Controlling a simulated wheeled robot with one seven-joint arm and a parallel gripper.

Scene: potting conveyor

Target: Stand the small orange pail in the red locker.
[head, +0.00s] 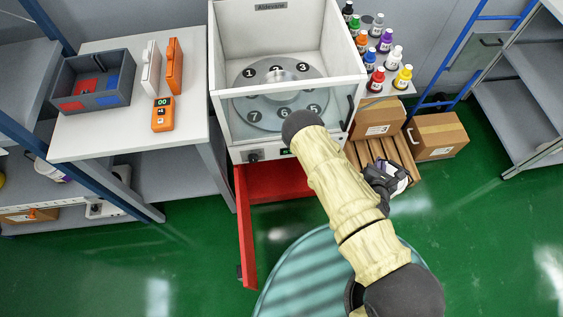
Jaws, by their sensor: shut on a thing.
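The red locker (285,182) is below the white cabinet, at the middle of the head view. Its red door (246,228) stands open toward the front left, and part of its red inside shows. My arm reaches up across the middle and covers the locker's right part. What looks like my gripper (388,178), dark with a pale part, shows beside the arm's right edge, to the right of the locker and in front of the boxes. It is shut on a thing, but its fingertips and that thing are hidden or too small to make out. I cannot see the small orange pail.
The white cabinet (225,120) holds a numbered turntable (243,88). Cardboard boxes (437,134) and a wooden pallet (399,150) stand at the right, below several coloured bottles (385,41). A table (100,130) is at left. Green floor (190,265) is clear in front.

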